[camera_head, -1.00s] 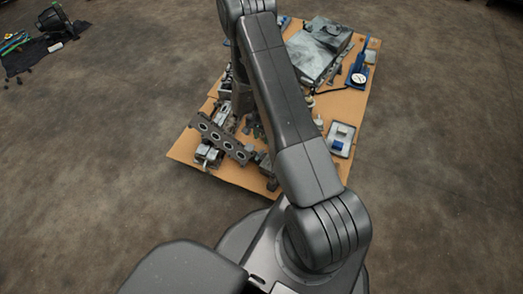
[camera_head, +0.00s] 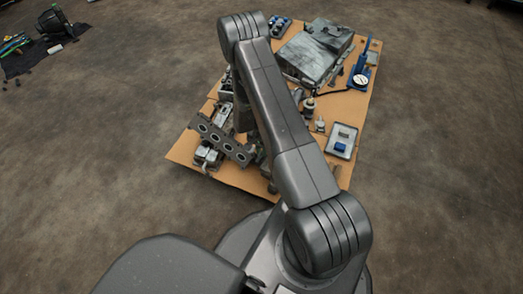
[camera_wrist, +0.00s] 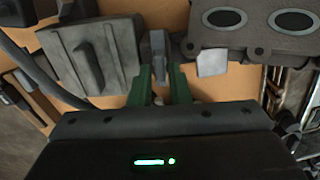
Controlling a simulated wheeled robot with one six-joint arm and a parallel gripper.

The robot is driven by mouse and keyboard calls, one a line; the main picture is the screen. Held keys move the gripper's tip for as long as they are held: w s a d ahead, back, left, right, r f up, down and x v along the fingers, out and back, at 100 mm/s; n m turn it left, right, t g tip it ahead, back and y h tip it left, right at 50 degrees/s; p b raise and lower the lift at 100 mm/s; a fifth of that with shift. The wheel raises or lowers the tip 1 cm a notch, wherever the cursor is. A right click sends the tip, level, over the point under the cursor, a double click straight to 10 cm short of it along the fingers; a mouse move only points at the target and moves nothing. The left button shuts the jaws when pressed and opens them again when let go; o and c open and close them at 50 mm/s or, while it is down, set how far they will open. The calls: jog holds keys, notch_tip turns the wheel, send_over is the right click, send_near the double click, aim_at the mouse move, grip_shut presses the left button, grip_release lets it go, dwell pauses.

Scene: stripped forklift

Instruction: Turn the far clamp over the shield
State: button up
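In the wrist view, a small upright grey piece (camera_wrist: 158,50), which looks like the clamp, stands between the two green fingers of my gripper (camera_wrist: 158,78). The fingers are parted and straddle its near end; I cannot tell whether they touch it. Left of it lies a flat grey plate (camera_wrist: 112,55) with a raised bar, possibly the shield. A small pale block (camera_wrist: 212,62) sits just to the right. In the head view my arm hides the gripper and the clamp.
A dark flange with oval holes (camera_wrist: 256,42) is at the upper right of the wrist view. The head view shows a cardboard sheet (camera_head: 190,150) with a perforated bar (camera_head: 222,137), a large grey casing (camera_head: 300,55), a tray (camera_head: 331,149) and a blue gauge tool (camera_head: 359,77).

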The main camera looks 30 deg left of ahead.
grip_shut()
jog(key=shift+n, duration=0.3)
jog(key=n+b, duration=0.2)
jog(key=n, duration=0.1)
jog(key=shift+a+f+n, duration=0.1)
jog(key=shift+a+n, duration=0.1)
jog(key=shift+n, duration=0.1)
jog(key=n+b, duration=0.2)
jog(key=n, duration=0.2)
jog(key=shift+s+a+n, duration=0.1)
jog(key=shift+a+n, duration=0.05)
jog(key=shift+n, duration=0.15)
jog(key=n+b, duration=0.1)
jog(key=n, duration=0.3)
jog(key=shift+s+n, duration=0.1)
jog(key=shift+n, duration=0.2)
jog(key=shift+s+a+n+b, duration=0.15)
jog(key=shift+n+b, duration=0.5)
jog(key=shift+n, duration=1.65)
